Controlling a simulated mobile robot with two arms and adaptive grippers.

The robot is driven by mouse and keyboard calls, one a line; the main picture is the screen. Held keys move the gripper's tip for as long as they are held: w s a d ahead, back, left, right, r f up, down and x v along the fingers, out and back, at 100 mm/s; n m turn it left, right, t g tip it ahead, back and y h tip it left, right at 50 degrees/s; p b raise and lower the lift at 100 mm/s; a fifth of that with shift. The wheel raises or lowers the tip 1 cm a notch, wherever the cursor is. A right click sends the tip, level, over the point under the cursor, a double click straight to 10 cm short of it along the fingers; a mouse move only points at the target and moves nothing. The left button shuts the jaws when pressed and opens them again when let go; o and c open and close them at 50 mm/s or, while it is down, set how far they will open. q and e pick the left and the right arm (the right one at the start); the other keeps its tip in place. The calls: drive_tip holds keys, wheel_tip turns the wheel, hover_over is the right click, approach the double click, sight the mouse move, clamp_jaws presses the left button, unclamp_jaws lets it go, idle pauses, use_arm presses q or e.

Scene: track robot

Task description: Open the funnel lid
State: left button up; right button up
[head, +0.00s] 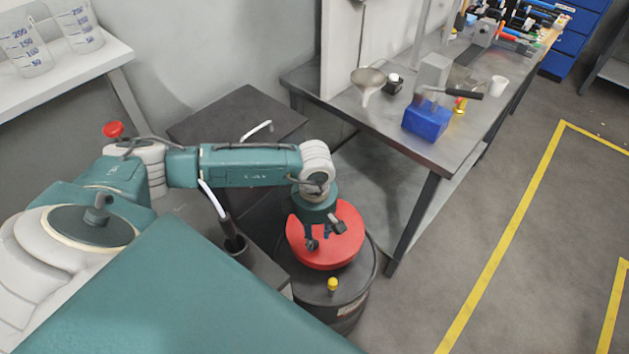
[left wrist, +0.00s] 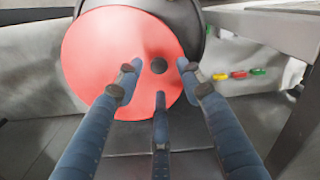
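The round red funnel lid (head: 342,254) sits on a black drum (head: 345,306) in the lower middle of the head view. In the left wrist view the red lid (left wrist: 98,50) shows a small dark round spot (left wrist: 158,66) on its face. My left gripper (head: 322,236) is over the lid in the head view. In the left wrist view its three fingers (left wrist: 158,82) are spread apart around the dark spot, with nothing held. I cannot tell whether the fingertips touch the lid. My right gripper is not in view.
A yellow knob (head: 332,285) is at the drum's front. A metal table (head: 395,122) to the right holds a funnel (head: 368,79) and a blue block (head: 427,120). A dark cabinet (head: 235,103) stands behind my arm. Open floor (head: 480,190) lies to the right.

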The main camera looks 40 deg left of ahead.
sight(314, 242)
use_arm(q)
wheel_tip(314, 242, down, 3)
drive_tip(key=shift+w+a+f, duration=0.1)
wheel_tip(314, 242, down, 2)
drive_tip(key=shift+f+p, duration=0.1)
drive_tip(key=shift+p, duration=0.2)
drive_tip(key=shift+f, duration=0.1)
clamp_jaws()
drive_tip(key=shift+w, duration=0.1)
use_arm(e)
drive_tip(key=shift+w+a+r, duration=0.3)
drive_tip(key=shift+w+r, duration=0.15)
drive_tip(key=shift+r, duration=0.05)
